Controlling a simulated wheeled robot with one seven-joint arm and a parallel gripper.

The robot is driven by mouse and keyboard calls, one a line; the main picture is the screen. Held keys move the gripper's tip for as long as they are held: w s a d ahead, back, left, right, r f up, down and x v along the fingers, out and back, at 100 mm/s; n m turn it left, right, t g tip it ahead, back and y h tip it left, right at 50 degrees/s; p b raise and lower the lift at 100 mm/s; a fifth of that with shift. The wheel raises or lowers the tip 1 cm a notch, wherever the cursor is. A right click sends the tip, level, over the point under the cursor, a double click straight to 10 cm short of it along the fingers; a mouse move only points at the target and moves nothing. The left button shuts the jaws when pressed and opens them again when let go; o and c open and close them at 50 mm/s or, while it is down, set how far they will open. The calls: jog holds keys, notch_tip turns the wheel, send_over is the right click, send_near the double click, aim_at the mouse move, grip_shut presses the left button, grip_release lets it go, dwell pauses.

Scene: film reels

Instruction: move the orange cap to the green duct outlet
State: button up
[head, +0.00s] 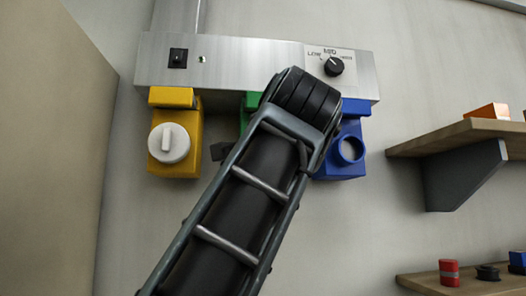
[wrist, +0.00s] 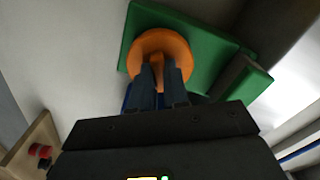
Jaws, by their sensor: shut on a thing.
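The orange cap (wrist: 160,42) is a round disc in the wrist view. My gripper (wrist: 160,75) is shut on its grip, with one dark finger on each side. The cap lies over the face of the green duct outlet (wrist: 208,50), overlapping its left part. I cannot tell whether the cap touches the outlet or stands a little off it. In the head view, my arm hides the cap, my gripper and most of the green outlet (head: 244,122), which hangs under the metal duct between the yellow and blue outlets.
The metal duct (head: 240,66) carries a dial (head: 334,66) and a switch. The yellow outlet (head: 187,98) has a white cap (head: 169,143). The blue outlet (head: 351,128) shows a round opening. Shelves (head: 450,135) with small objects are at right; a beige panel (head: 50,150) is at left.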

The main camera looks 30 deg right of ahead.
jog(key=o, duration=0.7)
jog(key=shift+o, duration=0.2)
jog(key=b+v, duration=0.2)
jog(key=v, duration=0.5)
jog(key=shift+s, duration=0.35)
jog(key=shift+a, duration=0.1)
